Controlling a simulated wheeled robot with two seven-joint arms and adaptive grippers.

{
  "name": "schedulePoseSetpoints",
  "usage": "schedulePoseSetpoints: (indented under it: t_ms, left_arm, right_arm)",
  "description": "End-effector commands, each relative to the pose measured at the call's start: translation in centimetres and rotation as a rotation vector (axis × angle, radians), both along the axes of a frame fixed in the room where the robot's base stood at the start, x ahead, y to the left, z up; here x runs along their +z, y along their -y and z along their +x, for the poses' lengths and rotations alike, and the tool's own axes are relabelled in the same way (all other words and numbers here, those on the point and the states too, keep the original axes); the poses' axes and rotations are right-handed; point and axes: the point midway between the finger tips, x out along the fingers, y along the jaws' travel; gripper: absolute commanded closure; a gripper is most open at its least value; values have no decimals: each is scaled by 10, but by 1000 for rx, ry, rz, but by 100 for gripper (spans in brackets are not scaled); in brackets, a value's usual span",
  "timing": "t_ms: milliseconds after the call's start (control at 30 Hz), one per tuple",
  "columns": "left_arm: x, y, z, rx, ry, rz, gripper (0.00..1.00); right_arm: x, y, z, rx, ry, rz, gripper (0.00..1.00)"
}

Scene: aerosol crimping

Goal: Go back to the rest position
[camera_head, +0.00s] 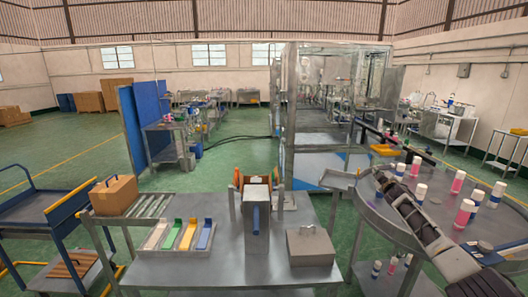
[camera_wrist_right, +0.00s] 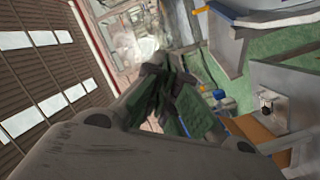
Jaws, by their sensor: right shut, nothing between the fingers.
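My right arm comes in from the lower right in the head view, over the round table. My right gripper (camera_head: 384,180) is at its far end, small and dark there. In the right wrist view the right gripper (camera_wrist_right: 165,92) has its fingers together, with nothing seen between them. It points out into the hall, apart from the bottles. My left gripper is not in view.
The round table (camera_head: 490,240) holds several white and pink bottles near my right arm. A blue cart (camera_head: 45,225) stands left.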

Motion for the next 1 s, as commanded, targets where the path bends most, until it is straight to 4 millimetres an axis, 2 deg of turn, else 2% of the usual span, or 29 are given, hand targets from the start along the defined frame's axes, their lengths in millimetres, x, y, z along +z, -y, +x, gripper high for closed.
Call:
schedulePoseSetpoints:
  t_ms: [33, 100, 467, 767, 1000]
  left_arm:
    - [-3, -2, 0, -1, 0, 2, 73]
    - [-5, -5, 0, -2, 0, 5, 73]
    - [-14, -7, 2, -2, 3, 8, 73]
    - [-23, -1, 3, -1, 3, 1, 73]
    - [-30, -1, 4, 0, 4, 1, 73]
  right_arm:
    - [-26, -3, -3, -9, -26, 27, 100]
    - [-56, -7, -8, -20, -59, 64, 100]
    - [-208, -33, -47, -70, -221, 235, 100]
    - [-327, -58, -95, -99, -342, 350, 100]
    - [-418, -81, -145, -119, -435, 427, 100]
